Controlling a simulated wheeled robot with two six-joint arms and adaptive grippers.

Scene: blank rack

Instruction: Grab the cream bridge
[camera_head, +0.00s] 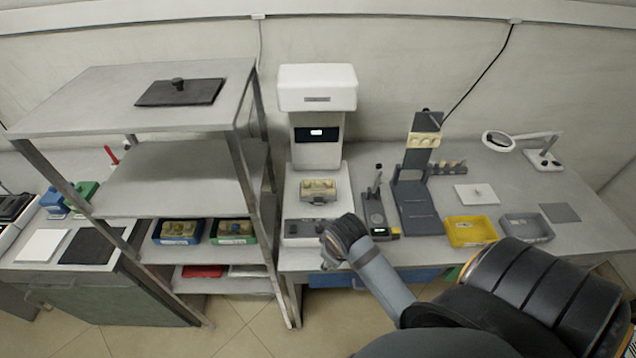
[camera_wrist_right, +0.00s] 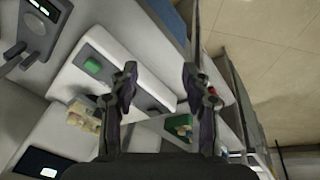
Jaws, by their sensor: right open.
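A cream piece (camera_head: 318,186), which may be the cream bridge, sits on the bed of the white machine (camera_head: 317,88). It also shows in the right wrist view (camera_wrist_right: 84,112), left of my fingers and partly hidden by one. Another cream piece (camera_head: 424,140) is on the upright of a dark stand (camera_head: 417,205). I cannot tell for certain which is the bridge. My right gripper (camera_wrist_right: 159,76) is open and empty, over the front of the white machine. My left gripper is not in view.
A metal rack (camera_head: 184,168) stands left of the machine, holding a blue tray (camera_head: 159,239) and a green tray (camera_head: 250,239) with cream pieces. A small dark device (camera_head: 374,212), a yellow tray (camera_head: 471,242) and a grey tray (camera_head: 526,238) stand to the right.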

